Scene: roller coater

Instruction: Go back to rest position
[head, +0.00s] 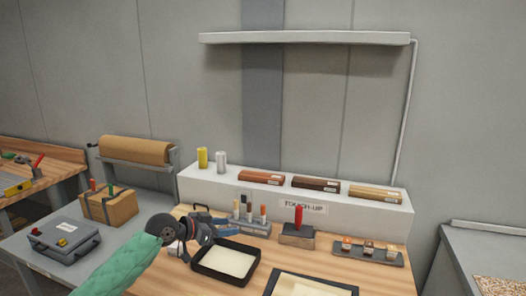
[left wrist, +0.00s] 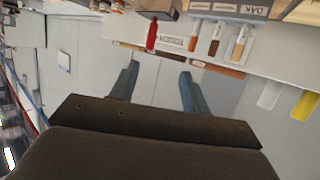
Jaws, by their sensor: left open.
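My left gripper (head: 221,222) reaches in from the left in the head view, over the wooden bench (head: 175,275). It is above and behind a black tray (head: 197,268) with a cream-coloured inside. In the left wrist view its two blue fingers (left wrist: 160,68) stand apart with nothing between them. The green-sleeved arm behind it is mine. My right gripper is in neither view.
A touch-up rack (head: 251,227), a block with a red-handled tool (head: 298,217) and a sample tray (head: 366,252) stand along the bench's back. A white ledge (head: 390,208) runs behind them. A grey case (head: 62,241) lies at left.

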